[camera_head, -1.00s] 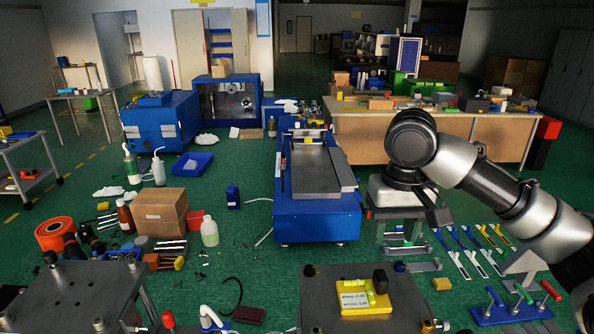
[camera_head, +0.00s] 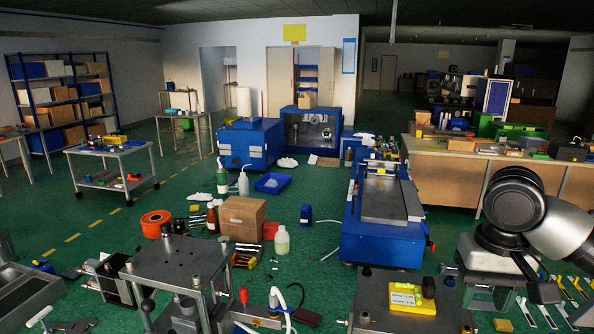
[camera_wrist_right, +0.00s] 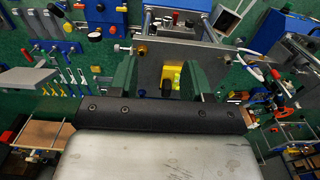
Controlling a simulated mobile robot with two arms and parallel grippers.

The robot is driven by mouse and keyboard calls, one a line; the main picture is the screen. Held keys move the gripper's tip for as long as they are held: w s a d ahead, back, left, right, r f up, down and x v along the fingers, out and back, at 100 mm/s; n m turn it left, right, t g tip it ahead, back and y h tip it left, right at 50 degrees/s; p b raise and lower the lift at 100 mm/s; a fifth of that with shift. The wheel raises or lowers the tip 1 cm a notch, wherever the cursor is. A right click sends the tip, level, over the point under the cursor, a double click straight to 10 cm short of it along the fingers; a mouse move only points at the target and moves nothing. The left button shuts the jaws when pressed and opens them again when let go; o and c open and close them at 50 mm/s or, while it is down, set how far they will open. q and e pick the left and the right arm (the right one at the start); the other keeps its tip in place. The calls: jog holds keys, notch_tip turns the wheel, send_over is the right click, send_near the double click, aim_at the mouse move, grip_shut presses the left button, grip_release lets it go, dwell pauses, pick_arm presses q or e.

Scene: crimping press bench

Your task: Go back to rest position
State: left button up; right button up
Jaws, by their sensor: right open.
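My right gripper (camera_head: 486,294) hangs from its pale wrist at the right of the head view, with nothing seen between its fingers. In the right wrist view, the two dark green fingers of the right gripper (camera_wrist_right: 164,78) stand wide apart. Beyond the gap lies a metal plate (camera_wrist_right: 205,62) with a yellow block (camera_wrist_right: 172,74) on it. In the head view the yellow labelled block (camera_head: 404,296) sits on the metal plate (camera_head: 375,318), left of and apart from the right gripper. My left gripper is out of view.
A blue press machine (camera_head: 381,243) stands behind the plate. A second metal stand (camera_head: 165,262) is at the lower left. Coloured tools (camera_head: 574,288) lie by the right gripper, and a wooden workbench (camera_head: 445,188) stands behind it. Green floor is open at the left middle.

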jog(key=s+a+f+n+t+y, duration=0.1)
jog(key=s+a+f+n+y, duration=0.2)
jog(key=a+f, duration=0.6)
jog(key=s+a+f+n+t, duration=0.2)
jog(key=s+a+f+n, duration=0.3)
jog(key=f, duration=0.8)
jog(key=s+d+f+m+h, duration=0.1)
jog(key=s+d+f+m, duration=0.2)
jog(key=s, duration=0.4)
jog(key=s+d+f+m+h, duration=0.1)
jog(key=s+d+f+h, duration=0.1)
jog(key=s+d+f, duration=0.3)
notch_tip(320, 180, down, 30)
jog(key=s+a+r+b, duration=0.1)
jog(key=a+b, duration=0.1)
jog(key=b, duration=0.4)
pick_arm(q)
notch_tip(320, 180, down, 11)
jog(key=b, duration=0.5)
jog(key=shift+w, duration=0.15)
pick_arm(e)
jog(key=s+d+f+g, duration=0.1)
jog(key=s+f, duration=0.7)
jog(key=f, duration=0.3)
jog(key=s+d+f+n+g, duration=0.1)
jog(key=s+d+f, duration=0.1)
jog(key=s+f, duration=0.7)
notch_tip(320, 180, down, 4)
jog(key=shift+d+r, duration=0.2)
jog(key=shift+r, duration=0.05)
